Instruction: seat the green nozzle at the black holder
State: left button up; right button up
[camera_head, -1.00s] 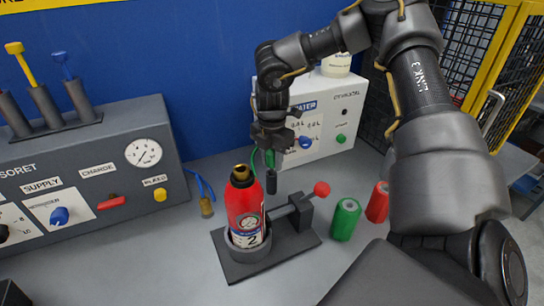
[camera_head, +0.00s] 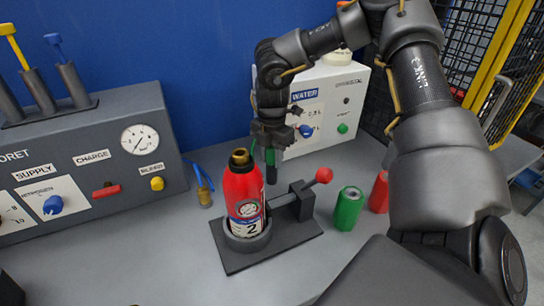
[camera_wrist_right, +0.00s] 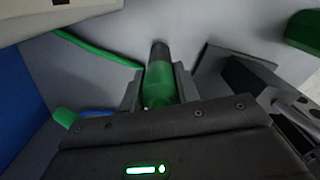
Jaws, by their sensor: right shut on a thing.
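The green nozzle (camera_head: 270,157) hangs in my right gripper (camera_head: 271,147), dark tip pointing down, behind the red bottle's neck. In the right wrist view the nozzle's green body (camera_wrist_right: 158,84) lies between the two fingers (camera_wrist_right: 158,90), with its dark tip beyond them. A green hose (camera_wrist_right: 95,48) shows beside it. Black tube holders stand on the grey panel at the upper left. One holds a yellow-topped nozzle (camera_head: 14,48), one a blue-topped nozzle (camera_head: 55,45). The leftmost black holder (camera_head: 8,105) looks empty and is partly cut off. My left gripper is out of view.
The red bottle (camera_head: 243,190) stands upright in a dark clamp base (camera_head: 250,262) with a red-knobbed lever (camera_head: 324,175). A green can (camera_head: 348,208) and a red can (camera_head: 379,192) stand to its right. A white water box (camera_head: 325,110) is behind. Free bench lies in front.

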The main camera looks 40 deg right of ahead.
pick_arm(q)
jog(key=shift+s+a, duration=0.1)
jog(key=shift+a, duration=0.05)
pick_arm(e)
jog(key=o, duration=1.2)
notch_tip(320, 180, up, 10)
jog(key=p, duration=0.5)
jog(key=shift+r, duration=0.4)
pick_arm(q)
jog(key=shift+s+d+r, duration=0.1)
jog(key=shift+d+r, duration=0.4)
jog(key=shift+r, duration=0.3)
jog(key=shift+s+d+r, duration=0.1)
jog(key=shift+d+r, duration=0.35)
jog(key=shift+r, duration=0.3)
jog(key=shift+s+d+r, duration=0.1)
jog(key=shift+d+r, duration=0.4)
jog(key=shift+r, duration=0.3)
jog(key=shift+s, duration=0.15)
pick_arm(e)
jog(key=shift+s+f, duration=0.1)
